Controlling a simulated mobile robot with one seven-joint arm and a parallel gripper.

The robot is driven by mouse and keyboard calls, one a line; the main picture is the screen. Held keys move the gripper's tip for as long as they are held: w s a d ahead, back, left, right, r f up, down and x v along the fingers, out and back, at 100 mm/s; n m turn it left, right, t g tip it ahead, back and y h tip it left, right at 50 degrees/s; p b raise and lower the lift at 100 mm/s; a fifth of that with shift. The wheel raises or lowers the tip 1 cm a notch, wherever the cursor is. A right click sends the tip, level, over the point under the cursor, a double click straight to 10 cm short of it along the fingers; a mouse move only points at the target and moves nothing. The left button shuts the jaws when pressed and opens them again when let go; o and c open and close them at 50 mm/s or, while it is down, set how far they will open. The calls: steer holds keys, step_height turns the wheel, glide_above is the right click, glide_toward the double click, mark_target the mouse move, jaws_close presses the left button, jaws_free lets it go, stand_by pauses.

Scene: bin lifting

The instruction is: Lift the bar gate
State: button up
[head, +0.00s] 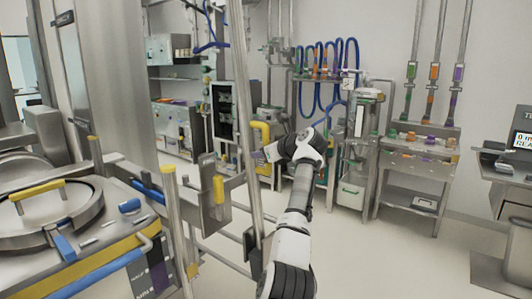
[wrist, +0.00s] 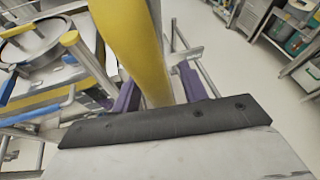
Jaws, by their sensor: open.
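A yellow bent handle (head: 263,130), which appears to be part of the bar gate, stands beside a tall steel post (head: 243,100) in the head view. My gripper (head: 258,157) is at the handle's height or just below it, its purple fingers pointing left. In the wrist view the yellow handle (wrist: 122,45) looms large and runs down between the two purple fingers of my gripper (wrist: 158,88). The fingers are apart, one on each side of it. I cannot tell whether either finger touches it. My dark gripper body hides the handle's lower end.
A steel vessel with a round lid (head: 45,205) and a yellow-topped post (head: 172,215) stand close on the left. A steel shelf stand (head: 415,165) and a bench with a display (head: 510,170) are at right. The floor (head: 385,250) is clear at front right.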

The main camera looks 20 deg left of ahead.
steer(key=shift+s+d+r+b, duration=0.15)
steer(key=shift+s+d+b, duration=0.1)
steer(key=shift+d+b, duration=0.2)
steer(key=b+v, duration=0.4)
steer(key=v, duration=0.8)
steer(key=shift+s+d+r, duration=0.2)
steer(key=shift+d, duration=0.15)
